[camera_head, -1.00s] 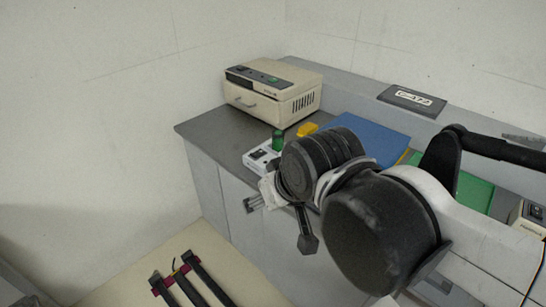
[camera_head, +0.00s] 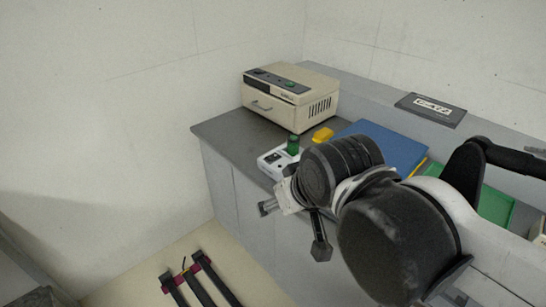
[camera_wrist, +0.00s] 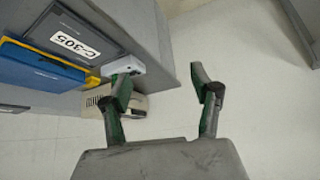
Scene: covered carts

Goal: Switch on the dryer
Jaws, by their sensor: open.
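The dryer is a beige box (camera_head: 290,97) with a dark control strip, a green button and a small front handle, at the far left end of the grey counter in the head view. In the wrist view the beige box (camera_wrist: 132,105) is partly hidden behind a gripper finger. My gripper (camera_wrist: 205,82) is open and empty in the wrist view, with its two green and black fingers apart. In the head view my wrist hides most of it, in front of the counter. It is to the right of the dryer and apart from it.
A white device with a green cylinder (camera_head: 293,145) stands on the counter between the dryer and my wrist. A yellow item (camera_head: 322,135), a blue folder (camera_head: 388,146) and a green tray (camera_head: 495,206) lie along the counter. Black bars (camera_head: 200,284) are on the floor.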

